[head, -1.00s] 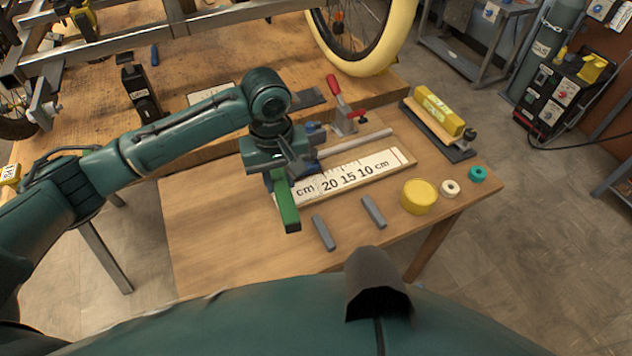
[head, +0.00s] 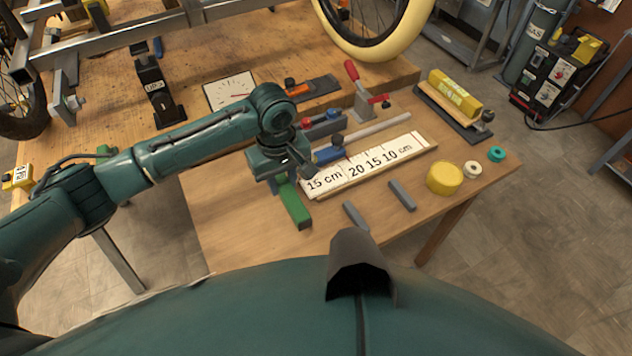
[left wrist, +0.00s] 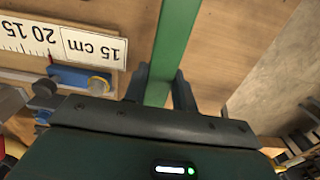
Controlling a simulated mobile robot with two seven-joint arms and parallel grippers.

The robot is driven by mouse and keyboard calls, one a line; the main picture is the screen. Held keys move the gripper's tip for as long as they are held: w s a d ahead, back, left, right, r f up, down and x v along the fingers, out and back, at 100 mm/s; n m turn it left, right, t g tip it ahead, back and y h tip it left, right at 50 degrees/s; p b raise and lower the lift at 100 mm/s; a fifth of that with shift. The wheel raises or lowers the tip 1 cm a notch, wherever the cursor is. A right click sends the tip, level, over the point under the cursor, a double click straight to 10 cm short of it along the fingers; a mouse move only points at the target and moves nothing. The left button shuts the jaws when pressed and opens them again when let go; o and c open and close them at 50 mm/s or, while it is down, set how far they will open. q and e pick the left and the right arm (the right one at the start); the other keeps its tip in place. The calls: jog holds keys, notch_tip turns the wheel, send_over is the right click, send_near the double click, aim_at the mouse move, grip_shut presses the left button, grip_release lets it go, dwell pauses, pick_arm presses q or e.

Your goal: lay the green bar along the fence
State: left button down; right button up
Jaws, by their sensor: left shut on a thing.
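The green bar (head: 295,207) is in my left gripper (head: 279,182), which is shut on it. The bar points toward the near table edge, just left of the ruler's left end. In the left wrist view the bar (left wrist: 173,35) runs up between the fingers (left wrist: 160,90). A white measuring scale (head: 370,165) lies on a wooden strip, with a blue stop (head: 329,154) at its back edge. A pale grey rail (head: 378,131) runs behind the scale; I cannot tell if it is the fence. Whether the bar touches the table is unclear. My right gripper is out of view.
Two grey bars (head: 402,195) lie in front of the scale. A yellow disc (head: 444,178) and two small rings stand at the right. A red-handled clamp (head: 362,92) and a yellow block (head: 454,94) stand behind. The table's front left is clear.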

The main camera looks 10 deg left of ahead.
pick_arm(q)
notch_tip(320, 180, down, 8)
jog(key=shift+r, duration=0.2)
jog(key=shift+f, duration=0.1)
jog(key=c, duration=1.5)
grip_release()
jog(key=shift+f, duration=0.1)
jog(key=shift+c, duration=0.2)
jog(key=o, duration=0.4)
